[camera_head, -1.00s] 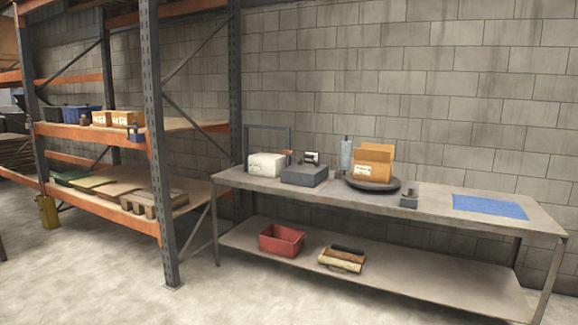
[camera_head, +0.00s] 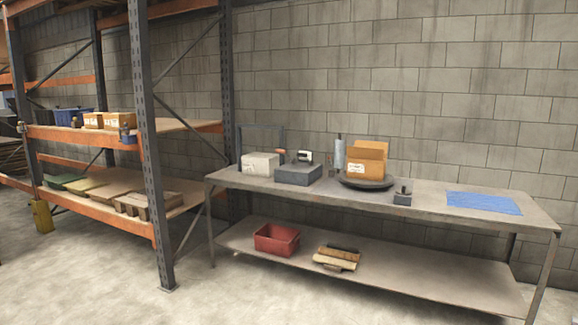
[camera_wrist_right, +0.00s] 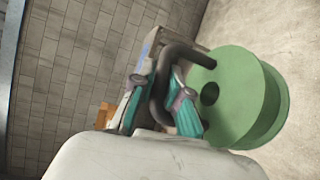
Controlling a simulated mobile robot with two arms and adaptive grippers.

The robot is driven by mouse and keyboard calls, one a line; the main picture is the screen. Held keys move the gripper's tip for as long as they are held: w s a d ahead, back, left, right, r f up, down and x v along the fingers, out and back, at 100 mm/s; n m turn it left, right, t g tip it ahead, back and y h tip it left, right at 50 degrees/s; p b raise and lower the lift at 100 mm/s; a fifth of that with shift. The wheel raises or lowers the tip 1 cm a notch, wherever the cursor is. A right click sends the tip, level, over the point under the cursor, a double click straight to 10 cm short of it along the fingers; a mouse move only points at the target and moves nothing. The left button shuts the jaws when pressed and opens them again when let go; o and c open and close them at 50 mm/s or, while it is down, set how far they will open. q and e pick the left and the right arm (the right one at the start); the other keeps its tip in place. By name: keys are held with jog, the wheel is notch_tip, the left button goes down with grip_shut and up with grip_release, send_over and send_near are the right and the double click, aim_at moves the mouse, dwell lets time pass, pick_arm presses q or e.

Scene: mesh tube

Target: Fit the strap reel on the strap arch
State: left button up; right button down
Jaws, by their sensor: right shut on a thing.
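A green strap reel (camera_wrist_right: 228,95), a thick disc with a dark centre hole, shows at the right of the right wrist view. My right gripper (camera_wrist_right: 160,98), with teal finger pads, is just left of it. A dark bent bar (camera_wrist_right: 165,52) runs between the fingers and curves toward the reel's face. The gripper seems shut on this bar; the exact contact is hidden. A thin dark upright frame (camera_head: 262,126), possibly the strap arch, stands behind the white box at the workbench's left end. Neither gripper shows in the head view.
The grey workbench (camera_head: 430,205) holds a white box (camera_head: 261,164), a dark block (camera_head: 298,175), a cardboard box (camera_head: 366,158) on a round dark disc, and a blue mat (camera_head: 483,203). A red bin (camera_head: 277,239) is below. An orange rack (camera_head: 148,150) stands left. The foreground floor is open.

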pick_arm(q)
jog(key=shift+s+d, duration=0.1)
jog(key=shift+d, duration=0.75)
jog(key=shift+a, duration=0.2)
